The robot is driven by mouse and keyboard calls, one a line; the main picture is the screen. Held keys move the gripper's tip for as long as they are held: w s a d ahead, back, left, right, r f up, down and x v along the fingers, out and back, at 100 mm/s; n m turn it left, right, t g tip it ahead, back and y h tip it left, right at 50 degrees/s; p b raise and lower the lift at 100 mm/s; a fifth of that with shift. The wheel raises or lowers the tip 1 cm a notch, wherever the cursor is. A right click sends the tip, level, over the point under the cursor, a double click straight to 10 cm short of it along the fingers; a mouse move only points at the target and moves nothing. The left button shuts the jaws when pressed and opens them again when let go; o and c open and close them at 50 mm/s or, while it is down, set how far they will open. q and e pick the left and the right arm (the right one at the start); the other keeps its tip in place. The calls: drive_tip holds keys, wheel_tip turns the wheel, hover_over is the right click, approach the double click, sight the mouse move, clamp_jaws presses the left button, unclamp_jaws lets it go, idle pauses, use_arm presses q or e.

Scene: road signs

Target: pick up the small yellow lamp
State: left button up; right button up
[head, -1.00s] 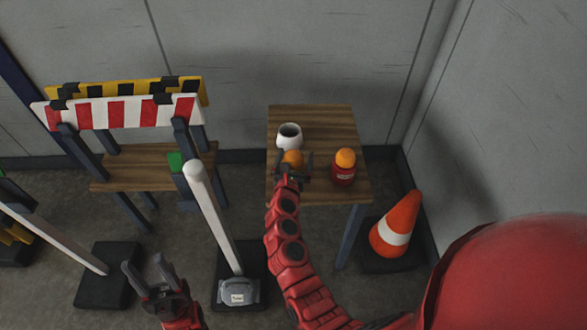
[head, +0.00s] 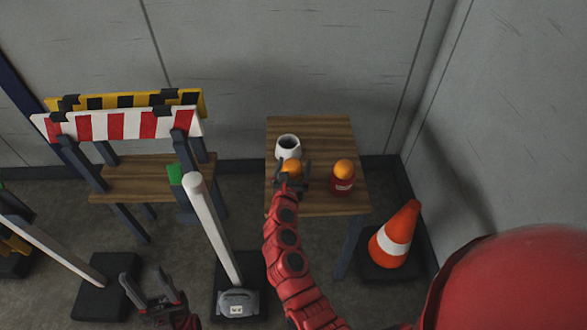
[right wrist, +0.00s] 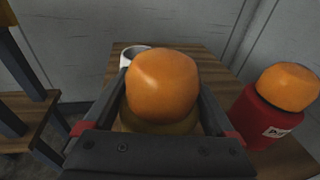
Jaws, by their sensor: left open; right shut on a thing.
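The small yellow lamp, with a rounded orange-yellow dome (right wrist: 163,85), sits between the two dark fingers of my right gripper (right wrist: 168,108) in the right wrist view. Its lower part is partly hidden by the gripper. In the head view the lamp (head: 291,167) is at the front left of the small wooden table (head: 325,130), with my right gripper (head: 292,178) shut on it. I cannot tell whether its base touches the tabletop. My left gripper (head: 155,292) is open and empty, low at the left near the floor.
A white mug (head: 288,147) stands just behind the lamp. A red container with an orange dome (head: 342,181) stands to its right. A traffic cone (head: 395,238), a white post (head: 212,225) and a striped barrier (head: 120,125) stand around the table.

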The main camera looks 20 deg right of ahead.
sight(293, 159)
wheel_tip(293, 159, up, 3)
drive_tip(key=shift+r+p, duration=0.1)
drive_tip(key=shift+p, duration=0.6)
drive_tip(key=s+a, duration=0.1)
drive_tip(key=s, duration=0.7)
drive_tip(key=s+a, duration=0.2)
drive_tip(key=s, duration=0.5)
drive_tip(key=shift+s+a+r, duration=0.25)
drive_tip(key=shift+s+r, duration=0.1)
drive_tip(key=shift+r, duration=0.05)
